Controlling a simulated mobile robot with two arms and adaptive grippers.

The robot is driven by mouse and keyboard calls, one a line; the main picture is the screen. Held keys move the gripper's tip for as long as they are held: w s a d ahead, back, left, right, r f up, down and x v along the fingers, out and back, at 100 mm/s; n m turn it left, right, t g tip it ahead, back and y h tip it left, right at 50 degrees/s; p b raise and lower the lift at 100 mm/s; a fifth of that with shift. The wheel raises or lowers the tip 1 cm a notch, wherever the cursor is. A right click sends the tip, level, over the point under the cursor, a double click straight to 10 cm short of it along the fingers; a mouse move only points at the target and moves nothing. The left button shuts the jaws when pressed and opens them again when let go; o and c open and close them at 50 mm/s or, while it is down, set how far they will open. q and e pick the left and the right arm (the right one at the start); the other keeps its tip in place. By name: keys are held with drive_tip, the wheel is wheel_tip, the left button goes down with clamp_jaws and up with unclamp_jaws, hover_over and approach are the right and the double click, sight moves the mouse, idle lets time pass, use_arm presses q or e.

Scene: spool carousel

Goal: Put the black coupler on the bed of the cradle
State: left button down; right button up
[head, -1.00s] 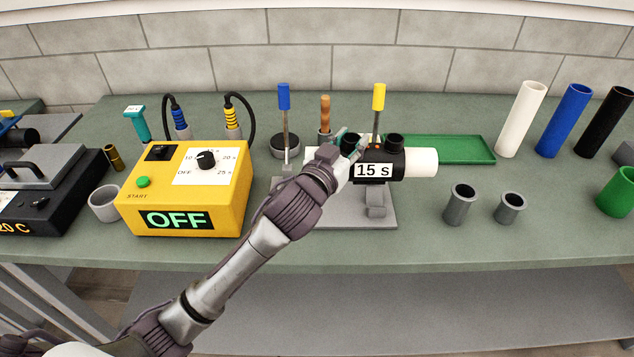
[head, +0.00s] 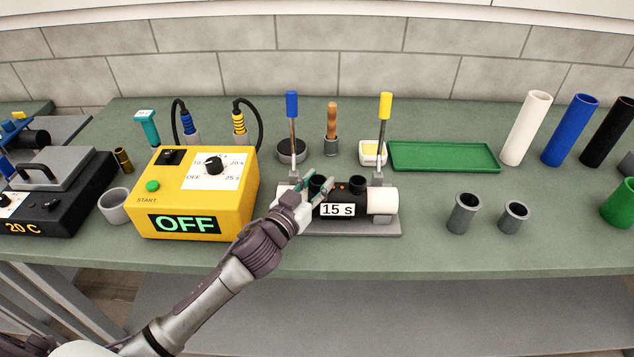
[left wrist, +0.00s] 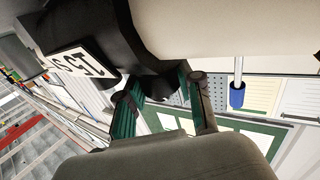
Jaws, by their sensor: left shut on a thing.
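The black coupler (head: 347,202) carries a "15 s" label and two short upright terminals, with white pipe (head: 384,201) showing at both ends. My left gripper (head: 318,186) is shut on the coupler's left terminal. The coupler lies level, low over the grey cradle (head: 388,229), between the clamp with the blue handle (head: 292,104) and the clamp with the yellow handle (head: 385,106). The coupler hides the bed, so I cannot tell whether it touches. The left wrist view shows the coupler (left wrist: 105,35) close up, with my fingers (left wrist: 160,98) at its terminal. My right gripper is out of view.
A yellow control box (head: 195,190) reading OFF stands left of the cradle. A green tray (head: 445,157) lies behind it to the right. Two grey cups (head: 464,214) stand to the right. White, blue and black pipes stand at the back right.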

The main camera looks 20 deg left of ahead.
use_arm(q)
drive_tip(key=shift+r, duration=0.1)
drive_tip(key=c, duration=0.7)
unclamp_jaws()
drive_tip(key=shift+c, duration=0.2)
drive_tip(key=shift+s+a+f, duration=0.15)
drive_tip(key=shift+s+f, duration=0.05)
drive_tip(key=shift+s, duration=0.3)
drive_tip(key=b+v, duration=0.2)
drive_tip(key=v, duration=0.9)
